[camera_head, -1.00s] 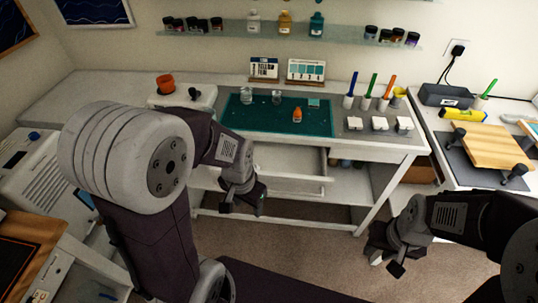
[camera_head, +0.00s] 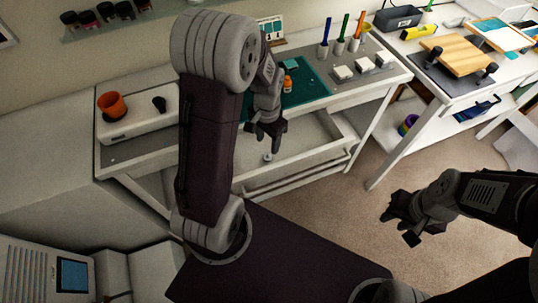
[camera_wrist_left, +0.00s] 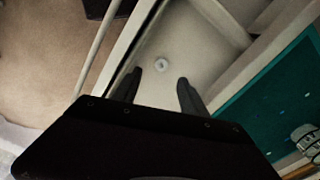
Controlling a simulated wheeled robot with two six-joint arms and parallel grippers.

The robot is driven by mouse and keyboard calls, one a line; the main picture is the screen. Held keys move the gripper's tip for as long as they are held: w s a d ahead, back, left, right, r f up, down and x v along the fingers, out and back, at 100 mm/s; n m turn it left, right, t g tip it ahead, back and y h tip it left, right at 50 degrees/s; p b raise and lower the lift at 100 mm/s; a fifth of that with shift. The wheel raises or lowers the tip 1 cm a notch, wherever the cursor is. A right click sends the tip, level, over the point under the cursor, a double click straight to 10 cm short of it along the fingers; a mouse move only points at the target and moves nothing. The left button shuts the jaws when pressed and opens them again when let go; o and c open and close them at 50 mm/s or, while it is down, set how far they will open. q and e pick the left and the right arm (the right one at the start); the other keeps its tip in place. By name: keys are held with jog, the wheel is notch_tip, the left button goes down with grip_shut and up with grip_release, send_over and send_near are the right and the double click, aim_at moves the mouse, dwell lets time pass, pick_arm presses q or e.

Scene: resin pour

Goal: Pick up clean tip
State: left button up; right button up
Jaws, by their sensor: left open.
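A small whitish round piece (camera_head: 267,157), which looks like the clean tip, lies on the floor of the open drawer (camera_head: 308,160). In the left wrist view the tip (camera_wrist_left: 162,64) shows as a small pale ring, just beyond and between my fingertips. My left gripper (camera_head: 269,146) points down over the drawer, open and empty; its two dark fingers (camera_wrist_left: 158,84) stand apart in the left wrist view. It is not touching the tip, as far as I can tell. My right gripper (camera_head: 399,228) is open and empty over the carpet, away from the tables.
The teal mat (camera_head: 310,91) with an orange-capped bottle (camera_head: 287,83) lies on the tabletop behind the drawer. An orange cup (camera_head: 112,105) stands on a white device (camera_head: 140,118) at left. The drawer walls border the left gripper closely. The carpet in front is clear.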

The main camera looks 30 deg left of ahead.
aim_at(267, 157)
pick_arm(q)
jog(key=f, duration=0.3)
jog(key=shift+s+a+f, duration=0.15)
jog(key=shift+a+f, duration=0.15)
notch_tip(267, 157, down, 5)
jog(key=shift+f+b, duration=0.15)
jog(key=shift+b, duration=0.4)
jog(key=shift+d, duration=0.1)
grip_shut()
